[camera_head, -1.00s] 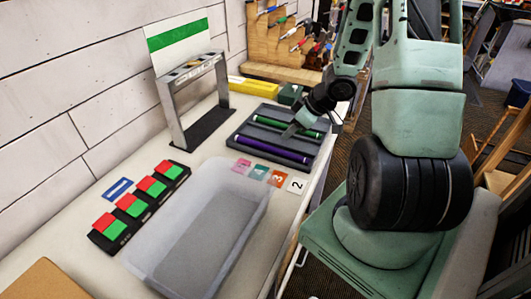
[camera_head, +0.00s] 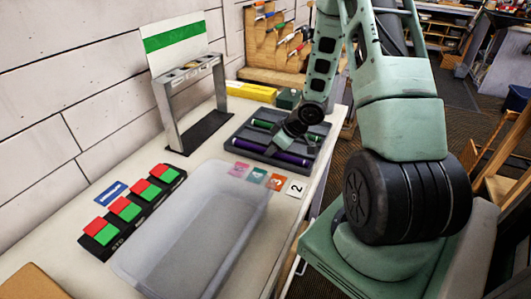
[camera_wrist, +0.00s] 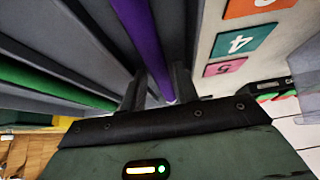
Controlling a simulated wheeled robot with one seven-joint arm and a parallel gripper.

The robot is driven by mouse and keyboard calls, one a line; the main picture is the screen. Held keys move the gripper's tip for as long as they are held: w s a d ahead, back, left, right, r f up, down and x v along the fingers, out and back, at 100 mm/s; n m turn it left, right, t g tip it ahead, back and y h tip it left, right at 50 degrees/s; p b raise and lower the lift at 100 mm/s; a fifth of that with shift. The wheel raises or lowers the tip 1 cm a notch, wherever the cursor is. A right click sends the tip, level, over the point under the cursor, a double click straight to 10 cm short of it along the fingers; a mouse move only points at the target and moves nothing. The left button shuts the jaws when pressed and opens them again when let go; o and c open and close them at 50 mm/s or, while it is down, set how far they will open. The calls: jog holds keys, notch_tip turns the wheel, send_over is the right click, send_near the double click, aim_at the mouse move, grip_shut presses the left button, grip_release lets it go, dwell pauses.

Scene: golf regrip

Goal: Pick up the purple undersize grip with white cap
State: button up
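The purple grip (camera_head: 291,158) lies in the near slot of a dark grey tray (camera_head: 232,148). In the wrist view the purple grip (camera_wrist: 143,35) runs down between my two fingers, with a small pale end by the gripper body that may be its white cap. My gripper (camera_head: 283,143) is low over the tray, above the purple grip. In the wrist view my gripper (camera_wrist: 157,85) is open, one finger on each side of the grip. Whether the fingers touch it cannot be told. My gripper hides part of the grip in the head view.
Green grips (camera_head: 262,124) lie in the tray's farther slots. Numbered cards (camera_head: 257,175) lie in front of the tray, beside a clear bin (camera_head: 140,277). A grey metal stand (camera_head: 170,118) is at left. Red and green blocks (camera_head: 125,208) sit on a black strip.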

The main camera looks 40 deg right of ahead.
grip_shut()
jog(key=shift+r, duration=0.1)
notch_tip(320, 180, up, 10)
jog(key=p, duration=0.4)
